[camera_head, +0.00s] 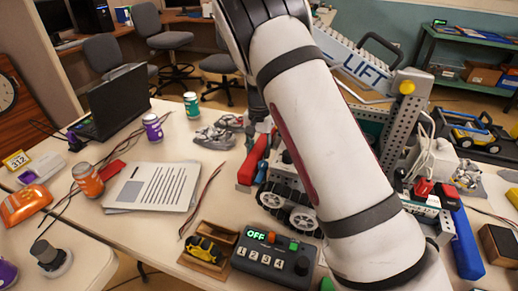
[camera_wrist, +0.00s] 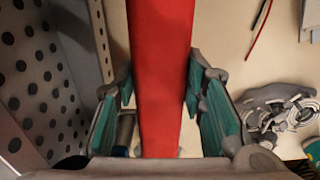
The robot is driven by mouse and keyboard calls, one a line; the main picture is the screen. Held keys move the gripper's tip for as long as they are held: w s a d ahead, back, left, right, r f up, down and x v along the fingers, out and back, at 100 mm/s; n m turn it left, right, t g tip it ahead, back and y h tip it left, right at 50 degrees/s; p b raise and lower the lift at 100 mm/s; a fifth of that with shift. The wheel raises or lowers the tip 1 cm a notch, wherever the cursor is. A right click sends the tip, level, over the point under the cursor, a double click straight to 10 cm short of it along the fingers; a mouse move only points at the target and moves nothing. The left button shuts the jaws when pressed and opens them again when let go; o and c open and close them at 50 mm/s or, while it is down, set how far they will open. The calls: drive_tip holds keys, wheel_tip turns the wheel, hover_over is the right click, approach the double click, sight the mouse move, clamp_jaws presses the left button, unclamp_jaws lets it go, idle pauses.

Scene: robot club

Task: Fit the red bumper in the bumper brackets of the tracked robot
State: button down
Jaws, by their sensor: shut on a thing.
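The red bumper (camera_wrist: 160,70) is a long red bar running up the middle of the wrist view, between the teal pads of my gripper (camera_wrist: 160,100). My gripper is shut on it. In the head view, a red bar (camera_head: 252,160) that looks like the bumper shows beside the tracked robot (camera_head: 289,204), at its left end. The tracked robot stands on the table with its grey wheels toward the front, and my arm covers much of it. I cannot make out the bumper brackets.
A control box (camera_head: 269,258) reading OFF and a small wooden tray (camera_head: 208,250) stand in front of the robot. Papers (camera_head: 153,183) lie to the left. A perforated metal panel (camera_wrist: 40,90) is close on the left in the wrist view; grey parts (camera_wrist: 278,110) lie right.

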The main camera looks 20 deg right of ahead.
drive_tip(key=shift+f, duration=0.3)
idle(0.5)
drive_tip(key=c, duration=1)
unclamp_jaws()
drive_tip(key=shift+o, duration=0.2)
